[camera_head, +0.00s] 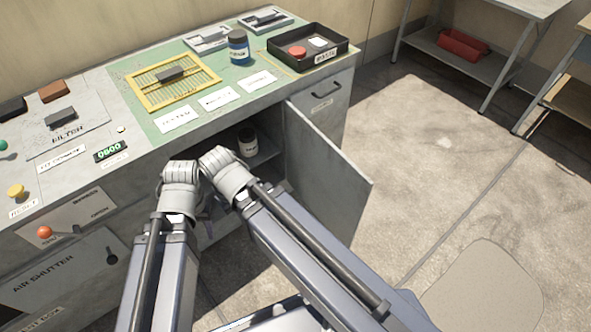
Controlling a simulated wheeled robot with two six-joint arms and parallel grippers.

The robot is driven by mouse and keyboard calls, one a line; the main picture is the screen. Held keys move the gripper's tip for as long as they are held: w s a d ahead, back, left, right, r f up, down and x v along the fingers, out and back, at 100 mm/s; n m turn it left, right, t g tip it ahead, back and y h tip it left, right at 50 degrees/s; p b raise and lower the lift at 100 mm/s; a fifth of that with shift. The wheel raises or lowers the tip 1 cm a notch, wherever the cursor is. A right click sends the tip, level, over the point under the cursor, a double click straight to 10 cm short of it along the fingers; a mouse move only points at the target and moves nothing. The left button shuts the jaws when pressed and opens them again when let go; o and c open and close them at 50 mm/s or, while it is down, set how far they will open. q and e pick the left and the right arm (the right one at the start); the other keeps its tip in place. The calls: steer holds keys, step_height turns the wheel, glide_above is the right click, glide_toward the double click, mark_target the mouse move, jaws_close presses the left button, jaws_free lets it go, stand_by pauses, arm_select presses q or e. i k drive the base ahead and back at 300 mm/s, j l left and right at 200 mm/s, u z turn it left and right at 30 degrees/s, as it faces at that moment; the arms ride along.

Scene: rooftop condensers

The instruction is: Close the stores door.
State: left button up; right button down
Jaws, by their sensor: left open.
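The stores door (330,170) is a grey panel standing wide open, swung out from the right edge of the cabinet opening under the bench.
The bench top (135,130) holds a yellow rack (172,80), a blue jar (238,47) and a black tray (307,47). A drawer front (325,95) is right of the opening. An orange-knobbed lever (45,232) is at left. Floor (440,150) right of the door is clear.

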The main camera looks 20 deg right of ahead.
mark_target(335, 190)
steer(key=k+l+u, duration=0.2)
steer(key=l, duration=0.25)
steer(key=l+u, duration=0.2)
steer(key=l, duration=0.3)
steer(key=k+l+u, duration=0.2)
steer(key=l, duration=0.25)
steer(key=k+l+u, duration=0.2)
steer(key=l, duration=0.2)
steer(key=k+l+u, duration=0.2)
steer(key=l, duration=0.2)
steer(key=k+l, duration=0.2)
steer(key=l, duration=0.15)
steer(key=k+l, duration=0.2)
steer(key=l, duration=0.15)
steer(key=k+l, duration=0.2)
steer(key=l, duration=0.2)
